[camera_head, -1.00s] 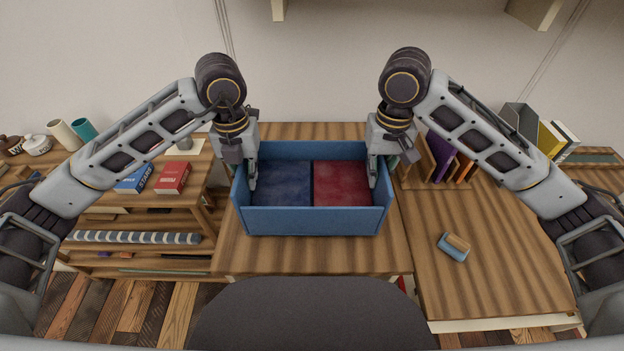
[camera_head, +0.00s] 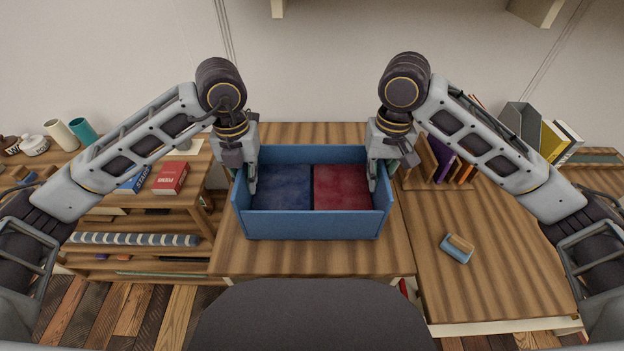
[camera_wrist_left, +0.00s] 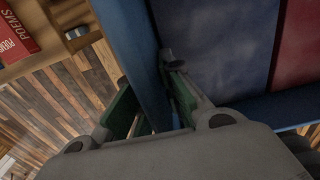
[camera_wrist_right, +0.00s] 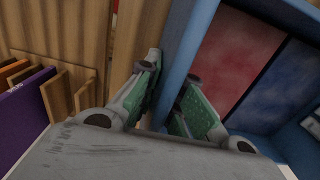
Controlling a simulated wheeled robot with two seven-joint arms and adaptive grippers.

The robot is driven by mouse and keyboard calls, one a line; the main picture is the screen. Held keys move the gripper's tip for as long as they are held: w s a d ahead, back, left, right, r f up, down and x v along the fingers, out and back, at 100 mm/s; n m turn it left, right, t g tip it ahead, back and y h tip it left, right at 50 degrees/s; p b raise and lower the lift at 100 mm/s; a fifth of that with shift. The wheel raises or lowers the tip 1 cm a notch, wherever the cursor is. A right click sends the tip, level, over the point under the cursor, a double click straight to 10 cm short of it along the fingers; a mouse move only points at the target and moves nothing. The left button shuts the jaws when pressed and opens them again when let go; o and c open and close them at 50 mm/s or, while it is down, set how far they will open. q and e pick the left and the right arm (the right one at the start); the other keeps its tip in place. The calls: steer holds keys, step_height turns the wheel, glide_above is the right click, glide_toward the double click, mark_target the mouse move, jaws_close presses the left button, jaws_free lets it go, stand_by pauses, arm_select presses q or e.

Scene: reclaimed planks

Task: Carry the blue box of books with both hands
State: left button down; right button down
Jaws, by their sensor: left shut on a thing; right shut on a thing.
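The blue box (camera_head: 312,226) is open-topped and sits level over the middle wooden table. Inside lie a dark blue book (camera_head: 283,187) and a red book (camera_head: 341,187), side by side. My left gripper (camera_head: 247,180) is shut on the box's left wall; in the left wrist view (camera_wrist_left: 155,100) one finger is inside and one outside. My right gripper (camera_head: 378,175) is shut on the right wall, also with one finger on each side in the right wrist view (camera_wrist_right: 168,95). I cannot tell whether the box's underside touches the table.
A blue brush-like block (camera_head: 456,249) lies on the right table. A wooden rack (camera_head: 437,165) of books stands close to the box's right. Left shelves hold red and blue books (camera_head: 171,177). A dark rounded shape (camera_head: 310,315) fills the bottom centre. The table before the box (camera_head: 310,260) is clear.

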arm_select(q)
steer(key=shift+a+f+b, duration=0.1)
steer(key=shift+f+b, duration=0.3)
steer(key=shift+b, duration=0.05)
arm_select(e)
steer(key=shift+d+f, duration=0.1)
steer(key=shift+f, duration=0.3)
arm_select(q)
steer(key=c, duration=1.6)
jaws_free()
arm_select(e)
steer(key=c, duration=1.6)
jaws_free()
arm_select(q)
steer(key=shift+o, duration=0.2)
arm_select(e)
steer(key=shift+o, duration=0.2)
arm_select(q)
steer(key=shift+r, duration=0.1)
steer(key=shift+r, duration=5.9)
arm_select(e)
steer(key=shift+r, duration=0.15)
steer(key=shift+r, duration=5.85)
